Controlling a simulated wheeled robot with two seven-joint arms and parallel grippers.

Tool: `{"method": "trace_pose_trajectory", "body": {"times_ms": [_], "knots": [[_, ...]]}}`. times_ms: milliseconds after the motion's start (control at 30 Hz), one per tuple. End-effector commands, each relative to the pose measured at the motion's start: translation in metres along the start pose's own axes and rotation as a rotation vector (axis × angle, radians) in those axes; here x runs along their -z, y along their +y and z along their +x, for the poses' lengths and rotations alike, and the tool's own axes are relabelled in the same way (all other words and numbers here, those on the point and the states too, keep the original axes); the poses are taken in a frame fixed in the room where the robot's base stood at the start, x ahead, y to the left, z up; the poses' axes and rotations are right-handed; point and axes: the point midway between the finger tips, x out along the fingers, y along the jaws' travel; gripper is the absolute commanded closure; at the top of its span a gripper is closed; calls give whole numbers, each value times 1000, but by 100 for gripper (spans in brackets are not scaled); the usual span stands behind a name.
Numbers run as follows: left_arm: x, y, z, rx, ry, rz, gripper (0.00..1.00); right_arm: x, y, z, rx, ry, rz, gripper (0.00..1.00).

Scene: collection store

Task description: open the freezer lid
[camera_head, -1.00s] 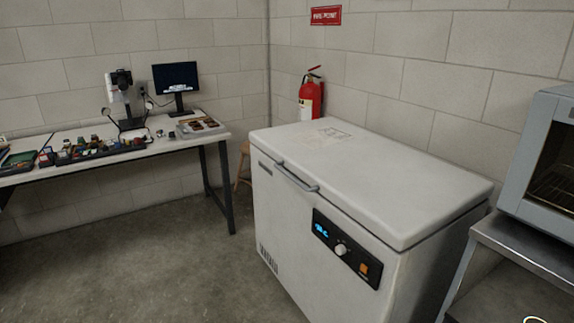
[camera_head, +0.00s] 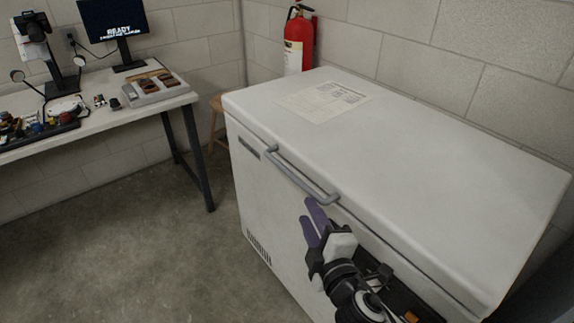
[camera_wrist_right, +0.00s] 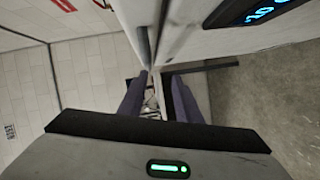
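The white chest freezer (camera_head: 262,205) stands in the middle with its lid (camera_head: 430,155) shut. A grey bar handle (camera_head: 300,179) runs along the lid's front edge; it also shows in the right wrist view (camera_wrist_right: 144,45). My right gripper (camera_head: 306,209) has purple fingers spread apart, just below the handle's near end; nothing shows held between them. In the right wrist view the open fingers (camera_wrist_right: 158,88) point along the freezer front toward the handle. I cannot tell whether a fingertip touches it. My right wrist hides part of the control panel. My left gripper is not in view.
A paper sheet (camera_head: 323,102) lies on the lid. A fire extinguisher (camera_head: 299,42) hangs on the wall behind. A table (camera_head: 150,105) with a monitor (camera_head: 113,22) stands at the left, a wooden stool (camera_head: 217,102) beside it. The floor (camera_head: 140,245) left of the freezer is clear.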

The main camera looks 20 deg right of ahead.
Motion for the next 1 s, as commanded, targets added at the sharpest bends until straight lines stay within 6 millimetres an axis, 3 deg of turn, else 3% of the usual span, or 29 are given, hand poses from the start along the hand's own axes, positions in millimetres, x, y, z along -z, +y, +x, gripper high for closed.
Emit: {"method": "trace_pose_trajectory", "body": {"times_ms": [133, 700, 1000], "knots": [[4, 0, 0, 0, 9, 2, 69, 5, 19, 11, -53, 6, -78, 69], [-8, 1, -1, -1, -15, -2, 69, 6, 24, 99, -56, 5, -78, 69], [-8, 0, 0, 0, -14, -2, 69, 6, 24, 110, -54, 5, -78, 69]]}}
